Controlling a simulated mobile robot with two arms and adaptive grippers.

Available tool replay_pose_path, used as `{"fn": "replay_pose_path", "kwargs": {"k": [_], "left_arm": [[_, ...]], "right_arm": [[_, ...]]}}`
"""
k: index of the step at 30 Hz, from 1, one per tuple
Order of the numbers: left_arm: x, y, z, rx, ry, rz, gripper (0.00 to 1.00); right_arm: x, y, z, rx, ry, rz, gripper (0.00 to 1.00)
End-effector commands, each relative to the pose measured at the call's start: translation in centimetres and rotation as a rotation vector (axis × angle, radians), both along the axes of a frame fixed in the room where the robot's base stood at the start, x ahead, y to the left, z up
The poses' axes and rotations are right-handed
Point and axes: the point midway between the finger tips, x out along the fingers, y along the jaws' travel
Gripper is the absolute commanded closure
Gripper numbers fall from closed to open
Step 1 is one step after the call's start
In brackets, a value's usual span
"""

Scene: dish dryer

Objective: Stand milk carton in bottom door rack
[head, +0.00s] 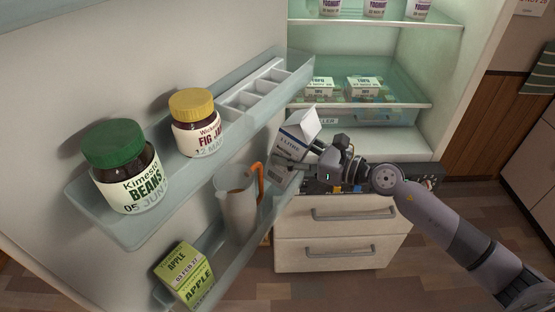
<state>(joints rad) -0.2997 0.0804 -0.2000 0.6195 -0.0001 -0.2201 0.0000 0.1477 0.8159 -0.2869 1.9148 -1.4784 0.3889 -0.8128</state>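The milk carton (292,146), white and grey with a gabled top and "1 LITRE" on its side, is in the middle of the head view. It is tilted, its top leaning right. My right gripper (316,151) comes in from the right and appears shut on the carton's right side; its fingertips are partly hidden. The bottom door rack (232,262) is on the open fridge door at left. The carton's lower end overlaps this rack's far end in the picture; I cannot tell whether it touches the rack. My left gripper is not in view.
A jug (237,209) with an orange handle and a green apple carton (184,275) stand in the bottom rack. The upper door rack (131,232) above holds a beans jar (124,170) and a fig jam jar (197,127). Drawers (338,254) are behind the carton.

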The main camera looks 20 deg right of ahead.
Motion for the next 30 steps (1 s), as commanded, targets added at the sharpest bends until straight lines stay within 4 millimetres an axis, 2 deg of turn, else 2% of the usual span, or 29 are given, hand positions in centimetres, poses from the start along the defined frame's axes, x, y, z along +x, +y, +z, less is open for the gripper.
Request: {"fn": "replay_pose_path", "kwargs": {"k": [13, 18, 28, 29, 30], "left_arm": [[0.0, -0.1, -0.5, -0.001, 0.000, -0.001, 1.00], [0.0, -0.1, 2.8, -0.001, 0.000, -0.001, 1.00], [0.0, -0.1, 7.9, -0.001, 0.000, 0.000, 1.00], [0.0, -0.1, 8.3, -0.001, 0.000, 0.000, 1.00], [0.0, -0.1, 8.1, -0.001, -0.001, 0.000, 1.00]], "right_arm": [[0.9, 0.7, -3.3, 0.007, -0.008, -0.003, 1.00], [1.5, 1.1, -1.9, -0.047, 0.041, -0.001, 1.00], [2.7, 2.3, -1.7, -0.179, 0.189, -0.001, 1.00], [2.8, 2.4, -1.7, -0.191, 0.204, -0.002, 1.00], [2.8, 2.4, -2.6, -0.200, 0.220, -0.002, 1.00]]}}
